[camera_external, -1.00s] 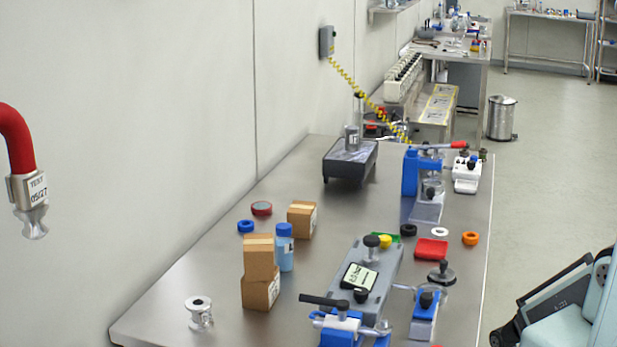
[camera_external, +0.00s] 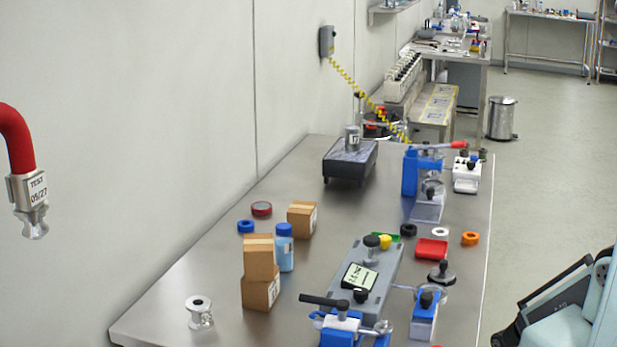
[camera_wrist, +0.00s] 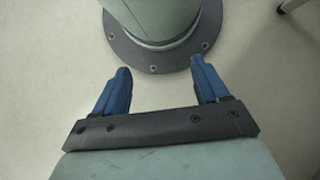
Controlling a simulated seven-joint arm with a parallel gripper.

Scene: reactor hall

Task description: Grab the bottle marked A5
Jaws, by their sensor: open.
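A small bottle with a blue cap and pale blue body (camera_external: 285,248) stands on the steel table beside the stacked cartons in the external view. Another small clear bottle (camera_external: 353,138) stands on a black box near the wall. Several bottles stand in a row in a pale rack (camera_external: 404,75) on the far bench. I cannot read an A5 mark on any of them. My gripper (camera_wrist: 160,63) is open and empty in the wrist view, its two blue fingers apart above the pale floor and my own base. No bottle shows in the wrist view.
The steel table (camera_external: 215,275) holds cardboard cartons (camera_external: 259,258), a metal spool (camera_external: 199,312), clamps, coloured rings and a grey fixture (camera_external: 378,290). A red hose with a nozzle (camera_external: 28,200) hangs at the left.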

